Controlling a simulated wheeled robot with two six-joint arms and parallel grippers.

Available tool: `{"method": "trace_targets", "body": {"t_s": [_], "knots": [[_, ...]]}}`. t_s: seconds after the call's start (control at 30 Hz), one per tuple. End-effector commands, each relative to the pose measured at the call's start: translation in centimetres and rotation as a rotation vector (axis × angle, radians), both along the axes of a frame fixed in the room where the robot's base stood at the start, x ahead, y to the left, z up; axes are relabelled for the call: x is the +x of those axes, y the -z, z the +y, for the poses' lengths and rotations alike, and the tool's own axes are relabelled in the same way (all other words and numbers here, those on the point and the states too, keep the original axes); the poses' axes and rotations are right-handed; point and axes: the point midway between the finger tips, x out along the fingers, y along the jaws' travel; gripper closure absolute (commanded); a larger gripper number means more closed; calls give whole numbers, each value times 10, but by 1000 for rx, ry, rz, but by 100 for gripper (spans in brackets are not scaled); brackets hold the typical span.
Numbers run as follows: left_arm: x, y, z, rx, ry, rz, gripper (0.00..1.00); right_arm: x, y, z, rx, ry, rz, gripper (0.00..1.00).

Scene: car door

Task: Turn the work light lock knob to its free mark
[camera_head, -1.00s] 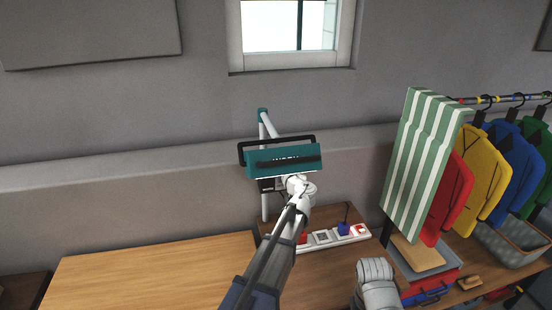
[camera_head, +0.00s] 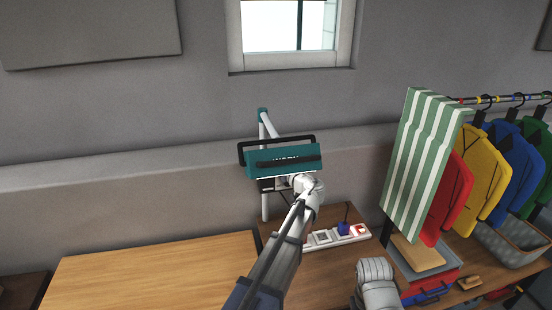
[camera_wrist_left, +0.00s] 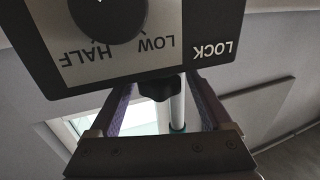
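The teal work light (camera_head: 285,161) with its black handle stands on a white pole in the head view. In the left wrist view its control panel (camera_wrist_left: 190,50) shows upside down, with a round black dial (camera_wrist_left: 108,12) and the labels HALF, LOW and LOCK. A black lobed knob (camera_wrist_left: 158,87) sits below the panel edge; it appears to be the lock knob. No free mark shows. My left gripper (camera_wrist_left: 160,98) is open, one finger on each side of this knob, with visible gaps. It also shows below the light in the head view (camera_head: 302,183). My right arm is low in the head view; its fingers cannot be made out.
A striped cloth (camera_head: 422,160) and coloured jackets (camera_head: 485,160) hang on a rail at the right. The bench is clear on the left.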

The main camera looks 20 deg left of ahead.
Motion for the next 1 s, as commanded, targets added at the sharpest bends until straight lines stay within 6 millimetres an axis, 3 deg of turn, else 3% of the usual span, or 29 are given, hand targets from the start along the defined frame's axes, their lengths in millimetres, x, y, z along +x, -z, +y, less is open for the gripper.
{"method": "trace_targets", "body": {"t_s": [0.27, 0.7, 1.0], "knots": [[-1, 0, -1, 0, 1, 0, 14, 0, 0, 0, 0, 0, 0, 50], [-42, 0, -49, 0, 2, 0, 14, 0, 0, 0, 0, 0, 0, 50], [-50, 0, -60, 0, 0, 0, 14, 0, 0, 0, 0, 0, 0, 50]]}}
